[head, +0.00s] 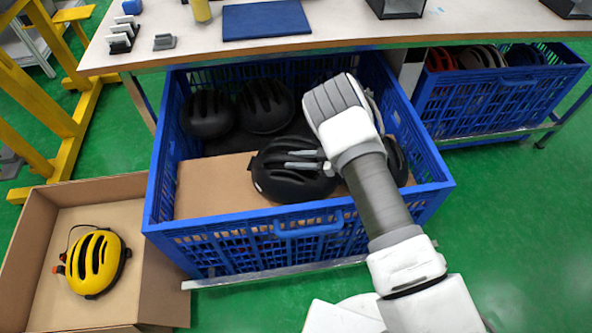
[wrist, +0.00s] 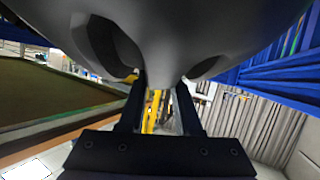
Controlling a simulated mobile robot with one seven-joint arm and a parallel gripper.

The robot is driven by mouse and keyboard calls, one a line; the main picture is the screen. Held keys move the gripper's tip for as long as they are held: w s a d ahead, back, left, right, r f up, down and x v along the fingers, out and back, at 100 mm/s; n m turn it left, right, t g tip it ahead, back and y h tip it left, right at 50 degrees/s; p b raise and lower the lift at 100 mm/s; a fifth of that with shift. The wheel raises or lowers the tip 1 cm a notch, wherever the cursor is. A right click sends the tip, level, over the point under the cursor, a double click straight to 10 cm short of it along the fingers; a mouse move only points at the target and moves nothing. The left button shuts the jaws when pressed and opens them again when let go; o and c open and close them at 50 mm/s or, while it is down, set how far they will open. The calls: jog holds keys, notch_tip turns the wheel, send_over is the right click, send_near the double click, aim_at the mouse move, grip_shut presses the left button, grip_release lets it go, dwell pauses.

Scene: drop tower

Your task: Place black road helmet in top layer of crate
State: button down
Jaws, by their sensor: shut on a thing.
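My gripper (head: 308,160) is shut on a black helmet (head: 285,186), which it holds over the front middle of the blue crate (head: 250,248). A brown cardboard sheet (head: 215,192) lies in the front part of the crate. I cannot tell whether the held helmet touches it. Two other black helmets, one at the back left (head: 207,113) and one beside it (head: 265,106), are in the crate. Another dark helmet (head: 397,160) is partly hidden by my arm.
A cardboard box (head: 160,255) with a yellow helmet (head: 95,263) stands at the left. A table (head: 340,22) overhangs the crate's back. A second blue crate (head: 500,90) with several helmets stands at the right. A yellow frame (head: 45,110) is at the far left.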

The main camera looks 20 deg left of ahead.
jog(key=shift+f+b, duration=0.6)
jog(key=shift+f, duration=1.2)
jog(key=c, duration=0.6)
grip_release()
jog(key=shift+f, duration=0.1)
notch_tip(320, 180, up, 5)
jog(key=p, duration=0.4)
send_over(332, 179)
